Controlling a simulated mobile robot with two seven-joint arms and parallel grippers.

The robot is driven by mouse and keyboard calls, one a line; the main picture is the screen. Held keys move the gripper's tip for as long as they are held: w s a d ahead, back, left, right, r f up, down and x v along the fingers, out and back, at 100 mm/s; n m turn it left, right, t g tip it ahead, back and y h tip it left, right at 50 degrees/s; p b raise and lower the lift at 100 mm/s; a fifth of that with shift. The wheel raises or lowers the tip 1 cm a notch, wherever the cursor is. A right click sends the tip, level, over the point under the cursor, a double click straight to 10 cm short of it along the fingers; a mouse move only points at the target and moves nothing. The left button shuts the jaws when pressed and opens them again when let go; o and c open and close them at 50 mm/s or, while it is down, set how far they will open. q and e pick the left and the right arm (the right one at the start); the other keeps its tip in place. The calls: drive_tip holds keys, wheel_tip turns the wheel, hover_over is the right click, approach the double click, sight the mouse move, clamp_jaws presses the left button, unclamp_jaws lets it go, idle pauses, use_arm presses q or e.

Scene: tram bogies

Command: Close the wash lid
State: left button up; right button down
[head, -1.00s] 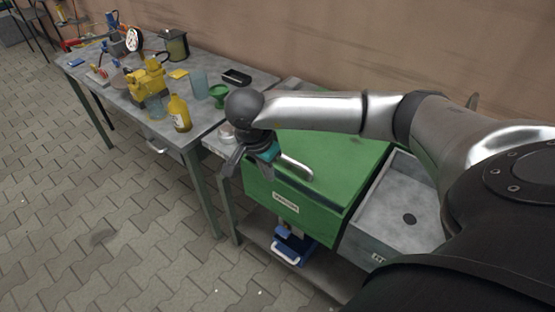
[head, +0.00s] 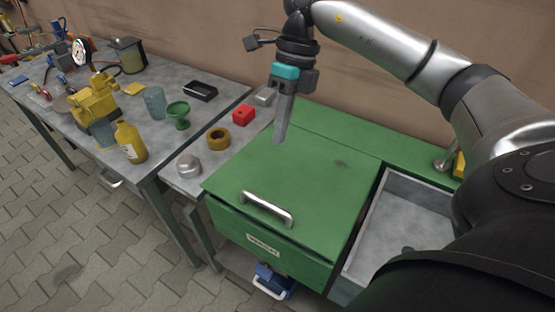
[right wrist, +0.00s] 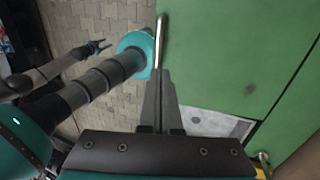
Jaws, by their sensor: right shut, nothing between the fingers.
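The green wash lid (head: 300,185) lies flat over the left part of the green wash unit (head: 250,225), with no gap that I can make out at its front edge. Its silver handle (head: 267,209) is near the front edge and shows edge-on in the right wrist view (right wrist: 161,38). My right gripper (head: 280,137) points down over the lid's back left part, shut and empty, apart from the handle. I cannot tell whether its tips touch the lid. In the right wrist view, a small forked end that looks like my left gripper (right wrist: 97,47) is far off; its jaws are unclear.
A grey open basin (head: 395,230) is right of the lid. Left of the lid are a brown ring (head: 218,139), a red block (head: 243,115) and a metal knob-like piece (head: 188,165). The workbench (head: 70,110) further left holds a yellow bottle (head: 130,143) and a green goblet (head: 178,113).

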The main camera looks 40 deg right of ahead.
approach(266, 201)
drive_tip(key=b+x, duration=0.1)
drive_tip(key=x, duration=0.5)
drive_tip(key=shift+b, duration=0.3)
use_arm(q)
drive_tip(key=shift+s+a+f, duration=0.2)
drive_tip(key=shift+s+f, duration=0.05)
drive_tip(key=shift+f, duration=0.2)
drive_tip(key=shift+s+a+f, duration=0.15)
drive_tip(key=shift+s+f, duration=0.1)
drive_tip(key=shift+f, duration=0.2)
use_arm(e)
drive_tip(key=shift+f, duration=0.45)
